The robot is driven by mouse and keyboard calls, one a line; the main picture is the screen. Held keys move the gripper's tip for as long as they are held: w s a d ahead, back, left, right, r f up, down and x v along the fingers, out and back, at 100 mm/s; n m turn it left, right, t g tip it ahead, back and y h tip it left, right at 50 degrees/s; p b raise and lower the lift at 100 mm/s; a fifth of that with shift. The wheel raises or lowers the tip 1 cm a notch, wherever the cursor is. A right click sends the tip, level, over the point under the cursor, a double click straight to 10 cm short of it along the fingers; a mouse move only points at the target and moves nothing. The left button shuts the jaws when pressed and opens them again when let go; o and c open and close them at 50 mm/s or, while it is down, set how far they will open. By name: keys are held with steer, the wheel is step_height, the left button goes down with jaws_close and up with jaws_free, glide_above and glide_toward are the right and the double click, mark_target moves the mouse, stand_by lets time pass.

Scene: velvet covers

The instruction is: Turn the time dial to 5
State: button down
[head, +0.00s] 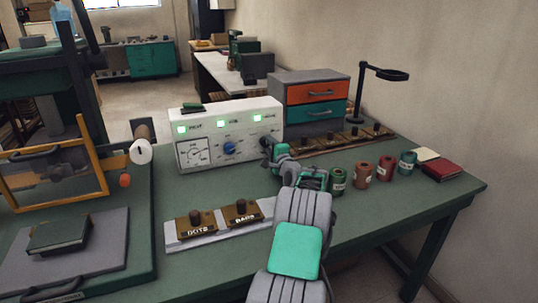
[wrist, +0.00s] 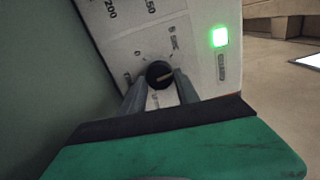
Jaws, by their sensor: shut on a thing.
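The time dial is a small black knob (wrist: 158,73) with a pale pointer line, on the white face of the control box (head: 232,116). In the wrist view, a printed scale with SEC surrounds it, and the pointer slants to the right. The number it marks is too small to tell. My gripper (wrist: 160,88) is shut on the knob, one finger on each side. In the head view, my gripper (head: 268,145) is at the right end of the box front and hides the dial.
Green lamps (head: 221,124) glow above. Several spools (head: 362,172) stand right of my arm, and a two-knob strip (head: 220,220) lies in front. The orange-fronted drawer unit (head: 317,92) stands behind.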

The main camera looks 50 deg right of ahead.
steer(key=n+b, duration=0.3)
steer(key=shift+f+n+b, duration=0.25)
steer(key=shift+n+b, duration=0.05)
steer(key=shift+r+n+b, duration=0.2)
steer(key=shift+n+b, duration=1)
steer(key=shift+n, duration=0.2)
steer(key=c, duration=0.9)
jaws_free()
steer(key=shift+r, duration=0.1)
steer(key=v, duration=0.8)
steer(key=shift+w, duration=0.1)
